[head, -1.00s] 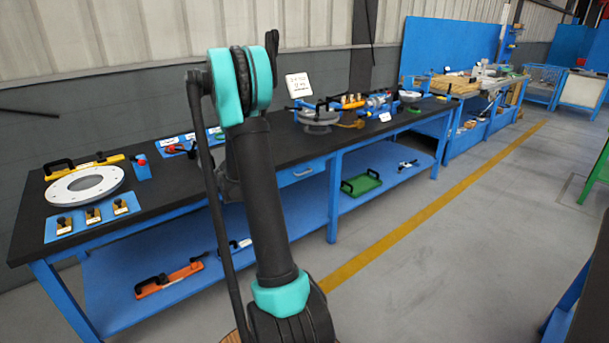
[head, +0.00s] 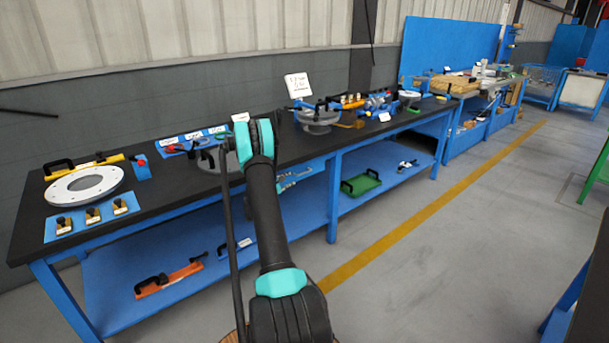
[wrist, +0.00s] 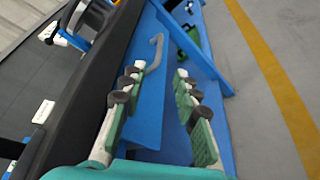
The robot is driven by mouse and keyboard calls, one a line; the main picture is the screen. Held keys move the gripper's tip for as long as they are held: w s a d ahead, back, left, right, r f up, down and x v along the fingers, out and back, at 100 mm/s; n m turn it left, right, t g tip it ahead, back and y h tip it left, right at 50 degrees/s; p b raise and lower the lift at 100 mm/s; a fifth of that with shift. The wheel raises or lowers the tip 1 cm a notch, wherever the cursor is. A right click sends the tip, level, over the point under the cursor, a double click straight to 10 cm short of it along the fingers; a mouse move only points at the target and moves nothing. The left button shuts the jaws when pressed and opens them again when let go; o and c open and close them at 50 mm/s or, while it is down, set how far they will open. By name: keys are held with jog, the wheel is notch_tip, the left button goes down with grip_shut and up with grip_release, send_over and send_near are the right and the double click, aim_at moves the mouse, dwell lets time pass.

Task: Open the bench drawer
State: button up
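The bench drawer (wrist: 147,118) is a blue front under the black bench top and looks shut. Its grey bar handle (wrist: 156,50) shows in the wrist view just beyond the fingertips, nearer the left finger. My gripper (wrist: 159,75) is open, with green pads and dark round knobs, and nothing is between the fingers. The handle appears apart from both fingers, though the exact distance is unclear. In the head view my gripper (head: 291,181) is partly hidden behind my arm, at the bench front by the drawer. It covers most of the drawer there.
The black bench top (head: 225,205) carries a flanged ring (head: 85,184), a yellow-handled tool and other parts. A blue leg (head: 332,200) stands right of the drawer. The floor in front is clear.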

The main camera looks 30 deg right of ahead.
aim_at(303, 173)
jog(key=x, duration=1.5)
jog(key=shift+w, duration=0.15)
jog(key=shift+c, duration=0.5)
grip_shut()
